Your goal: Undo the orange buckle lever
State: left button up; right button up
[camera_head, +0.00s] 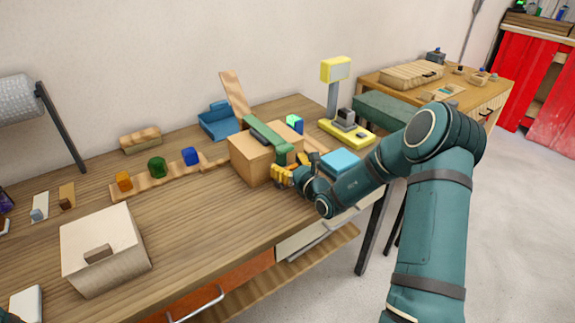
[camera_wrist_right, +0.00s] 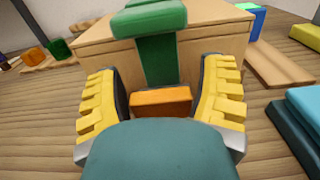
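The orange buckle lever (camera_wrist_right: 161,101) shows in the right wrist view, at the lower end of a green strap (camera_wrist_right: 160,57) on the front of a cardboard-coloured box (camera_wrist_right: 98,42). The box also stands on the table in the head view (camera_head: 252,162), with the green strap (camera_head: 266,131) over its top. My right gripper (camera_wrist_right: 163,92) is open, its yellow fingers on either side of the lever, with gaps visible. In the head view my right gripper (camera_head: 282,176) is at the box's front right side and hides the lever.
A blue block (camera_head: 339,162) lies right of the box, near a yellow scale-like stand (camera_head: 346,132). A blue tray (camera_head: 218,121) is behind the box. A wooden strip (camera_head: 160,178) with coloured pieces lies to the left. The table's front edge is close to my right arm.

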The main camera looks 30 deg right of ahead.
grip_shut()
jog(key=shift+w+r+g+p, duration=0.15)
jog(key=shift+g+p, duration=0.25)
jog(key=shift+p, duration=0.5)
jog(key=shift+w+f+g+p, duration=0.25)
jog(key=shift+f+g+p, duration=0.05)
jog(key=shift+p, duration=0.25)
jog(key=shift+f, duration=0.1)
jog(key=shift+o, duration=2.2)
grip_release()
